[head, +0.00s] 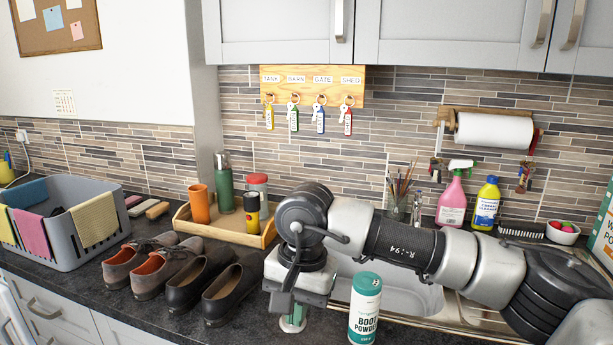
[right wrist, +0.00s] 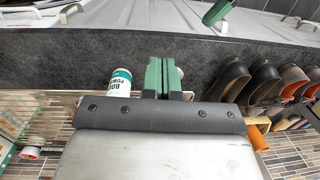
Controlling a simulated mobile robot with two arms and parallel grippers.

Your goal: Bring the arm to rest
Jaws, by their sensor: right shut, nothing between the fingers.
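My right gripper (head: 293,318) points down over the front of the dark counter, left of the boot powder bottle (head: 365,312). In the right wrist view its green fingers (right wrist: 164,76) are together with nothing between them. The white bottle with a teal cap also shows there (right wrist: 120,84), beside the fingers and apart from them. My right arm reaches in from the right across the sink (head: 420,298) and hides part of it. My left gripper is not in the head view. A green piece at the top of the right wrist view is too cut off to identify.
Dark shoes (head: 232,288) and brown shoes (head: 150,265) stand left of the gripper. Behind are a wooden tray (head: 240,238) with cups and bottles, and a grey crate (head: 75,250) with cloths. A pink spray bottle (head: 452,203) and a cleaner bottle (head: 486,203) stand behind my arm.

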